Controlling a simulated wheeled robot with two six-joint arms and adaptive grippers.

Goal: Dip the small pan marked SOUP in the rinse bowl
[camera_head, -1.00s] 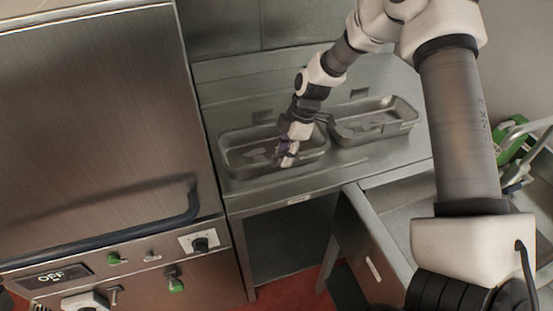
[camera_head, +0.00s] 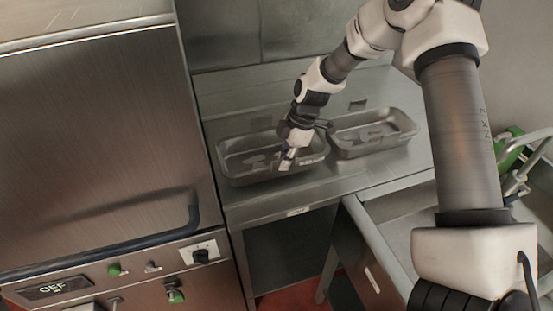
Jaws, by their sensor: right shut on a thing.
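Two shallow metal pans stand side by side on the steel counter. My right gripper (camera_head: 286,163) reaches down at the left pan (camera_head: 236,178), over its right-hand part. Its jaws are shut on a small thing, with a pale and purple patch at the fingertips. I cannot make out what the held thing is, nor whether it touches the pan. Several flat greyish shapes lie in the left pan and in the right pan (camera_head: 405,121). No SOUP marking is readable, and I cannot tell which vessel is the rinse bowl. My left gripper is not in view.
A large steel appliance (camera_head: 95,130) with a dark bar handle, a display and knobs fills the left. A sink-like steel basin (camera_head: 388,212) lies at lower right, partly behind my right arm. A green object (camera_head: 510,155) and metal rails stand at the right edge. The counter front is clear.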

